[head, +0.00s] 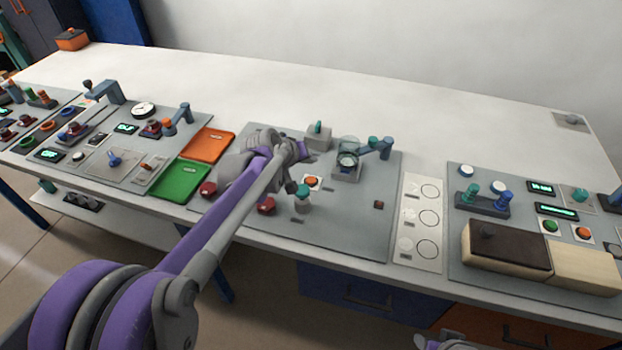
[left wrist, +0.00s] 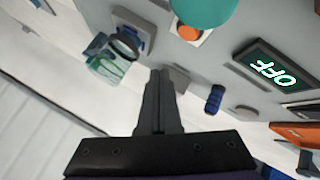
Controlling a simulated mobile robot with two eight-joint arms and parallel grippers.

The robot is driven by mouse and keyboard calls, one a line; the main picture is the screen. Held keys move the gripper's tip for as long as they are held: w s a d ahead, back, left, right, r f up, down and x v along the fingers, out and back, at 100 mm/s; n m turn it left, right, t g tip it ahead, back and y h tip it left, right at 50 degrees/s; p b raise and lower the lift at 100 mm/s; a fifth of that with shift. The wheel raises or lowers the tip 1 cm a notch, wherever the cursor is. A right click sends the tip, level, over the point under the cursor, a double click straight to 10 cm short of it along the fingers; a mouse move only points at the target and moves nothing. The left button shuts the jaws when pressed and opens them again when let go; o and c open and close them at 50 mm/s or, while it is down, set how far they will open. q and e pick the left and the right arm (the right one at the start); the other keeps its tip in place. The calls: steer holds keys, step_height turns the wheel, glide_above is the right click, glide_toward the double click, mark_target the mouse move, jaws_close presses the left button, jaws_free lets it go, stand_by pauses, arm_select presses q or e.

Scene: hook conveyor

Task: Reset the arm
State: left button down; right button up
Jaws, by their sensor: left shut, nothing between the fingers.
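My left arm comes in from the lower left in the head view and reaches over the middle grey panel (head: 350,222). My left gripper (head: 300,150) is above the back part of this panel, partly covered by its own wrist. In the left wrist view its fingers (left wrist: 160,75) are together, with nothing between them. A small grey and purple part of my right arm shows at the bottom edge of the head view; its fingers are out of sight.
The panel carries a clear cup-like fixture (head: 347,160), an orange button (head: 311,181) and a green-topped knob (head: 303,191). Green (head: 181,181) and orange (head: 208,145) trays lie left. A dark-and-cream box (head: 580,268) stands right. The white table behind is mostly clear.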

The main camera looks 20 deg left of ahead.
stand_by(0.3)
arm_select(q)
steer(key=shift+m+g+y, duration=0.3)
steer(key=shift+m+g, duration=0.2)
steer(key=shift+m, duration=0.3)
steer(key=s+r, duration=0.1)
steer(key=s, duration=0.2)
steer(key=s+d+p, duration=0.1)
steer(key=s, duration=0.2)
steer(key=s+r+p, duration=0.1)
steer(key=s, duration=0.2)
steer(key=shift+s+d+r, duration=0.15)
steer(key=shift+s+r, duration=0.1)
steer(key=shift+r, duration=0.1)
steer(key=s+f+m+g+y+p, duration=0.1)
steer(key=s+p, duration=0.1)
steer(key=s, duration=1)
steer(key=s+a+f+m+g+y+p, duration=0.1)
steer(key=s+f+m+p, duration=0.1)
steer(key=s, duration=1.1)
steer(key=shift+a+f+y, duration=0.3)
